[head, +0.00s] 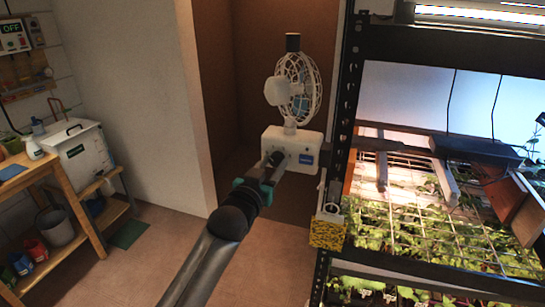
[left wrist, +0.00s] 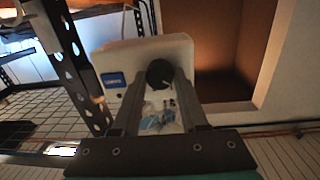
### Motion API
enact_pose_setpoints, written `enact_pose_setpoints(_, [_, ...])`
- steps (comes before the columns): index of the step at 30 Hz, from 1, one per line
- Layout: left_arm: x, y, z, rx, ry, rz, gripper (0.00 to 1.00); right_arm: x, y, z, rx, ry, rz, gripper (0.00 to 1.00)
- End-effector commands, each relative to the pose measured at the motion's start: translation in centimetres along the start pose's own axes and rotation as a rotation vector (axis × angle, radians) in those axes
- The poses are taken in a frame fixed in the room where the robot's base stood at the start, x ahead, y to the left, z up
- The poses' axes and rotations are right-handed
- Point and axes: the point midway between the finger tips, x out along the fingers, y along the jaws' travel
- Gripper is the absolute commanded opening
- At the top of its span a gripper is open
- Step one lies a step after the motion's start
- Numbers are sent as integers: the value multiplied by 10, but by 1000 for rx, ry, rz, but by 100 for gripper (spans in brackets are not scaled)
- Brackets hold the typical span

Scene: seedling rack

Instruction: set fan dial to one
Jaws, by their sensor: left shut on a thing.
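The white fan (head: 300,140) stands beside the rack, with its round cage above a box-shaped base and a blue label on the front. In the left wrist view the fan base (left wrist: 172,48) fills the upper middle, and its round black dial (left wrist: 158,71) faces me. A pale mark shows low on the dial; the setting cannot be read. My left gripper (head: 272,163) is at the front of the base. In the left wrist view the left gripper (left wrist: 160,80) is shut on the dial, one finger on each side. In the head view the gripper hides the dial.
A black metal rack (head: 347,150) with trays of seedlings stands close on the right. A yellow sponge-like block (head: 327,232) is at its post. A wooden shelf (head: 85,215) with pots and a white box (head: 80,155) are on the left.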

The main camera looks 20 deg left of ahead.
Motion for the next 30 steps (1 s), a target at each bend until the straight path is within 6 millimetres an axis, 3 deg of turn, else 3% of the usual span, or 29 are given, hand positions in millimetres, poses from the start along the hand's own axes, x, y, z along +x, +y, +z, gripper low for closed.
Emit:
enact_pose_setpoints(3, [0,0,-4,108,-7,-2,0,-14,0,-1,0,0,0,0])
enact_pose_setpoints(15, [0,0,-3,397,-19,-7,0,-34,1,-3,0,0,0,0])
enact_pose_setpoints(30, [0,0,-2,514,-25,-9,0,-40,1,-4,0,0,0,0])
